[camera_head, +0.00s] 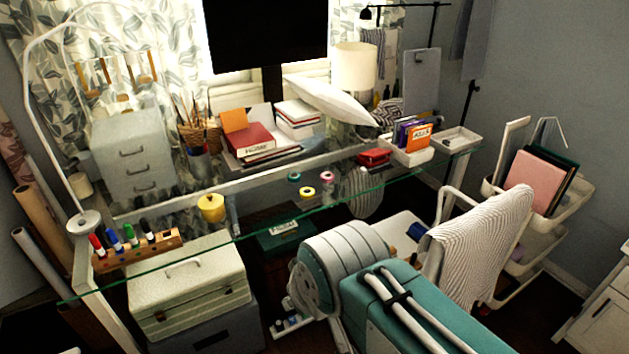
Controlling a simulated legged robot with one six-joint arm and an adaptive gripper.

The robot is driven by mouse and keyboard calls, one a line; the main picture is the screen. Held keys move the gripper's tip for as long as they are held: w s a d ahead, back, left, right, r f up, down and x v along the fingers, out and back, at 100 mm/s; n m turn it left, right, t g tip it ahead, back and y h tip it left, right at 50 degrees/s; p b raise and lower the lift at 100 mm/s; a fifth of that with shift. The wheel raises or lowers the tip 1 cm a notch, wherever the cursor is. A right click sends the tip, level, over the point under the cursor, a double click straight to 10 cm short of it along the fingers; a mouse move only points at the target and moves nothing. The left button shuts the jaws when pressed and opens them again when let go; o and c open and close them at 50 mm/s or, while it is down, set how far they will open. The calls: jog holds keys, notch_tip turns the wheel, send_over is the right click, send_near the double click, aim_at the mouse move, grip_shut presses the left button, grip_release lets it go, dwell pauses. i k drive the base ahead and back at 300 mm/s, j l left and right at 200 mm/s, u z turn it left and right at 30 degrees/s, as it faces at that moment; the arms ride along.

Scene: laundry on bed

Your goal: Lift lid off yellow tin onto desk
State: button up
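The small round yellow tin (212,210) stands upright on the glass desk (262,210), left of the middle. Its lid (210,200) appears to be on top, but the seam is too small to make out. My teal and grey arm fills the lower middle and right of the view, in front of the desk. My gripper is not in view, so its fingers and anything in them cannot be seen.
A wooden marker holder (140,252) is left of the tin. Several tape rolls (308,192) lie to its right. A grey drawer unit (133,160) and books (245,146) stand behind. A draped chair (482,245) is at right. Glass around the tin is mostly clear.

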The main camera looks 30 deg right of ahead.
aim_at(210, 202)
jog(key=i, duration=0.65)
jog(key=i+j, duration=0.15)
jog(key=i, duration=0.5)
